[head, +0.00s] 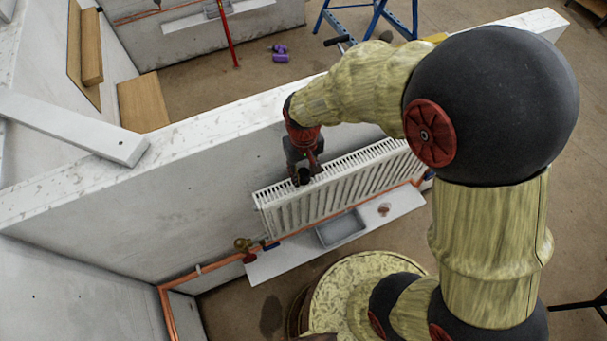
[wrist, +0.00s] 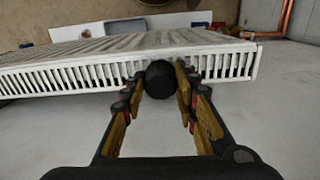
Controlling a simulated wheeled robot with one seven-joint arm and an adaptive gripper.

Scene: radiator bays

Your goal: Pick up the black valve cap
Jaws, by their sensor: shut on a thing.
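The black valve cap (wrist: 160,80) is a short dark cylinder between the two fingers of my gripper (wrist: 159,88) in the wrist view. The fingers touch it on both sides, and my gripper is shut on it. In the head view the cap (head: 303,176) shows as a small dark shape at the tips of my gripper (head: 304,170). My gripper points down over the top grille of the white radiator (head: 330,185), near its left part. I cannot tell whether the cap still touches the radiator.
A white wall (head: 200,160) stands close behind the radiator. Below it a white shelf board (head: 270,262) carries a grey tray (head: 341,229) and a small reddish-brown item (head: 384,209). A copper pipe (head: 170,310) with a brass valve (head: 242,244) runs along the wall at left.

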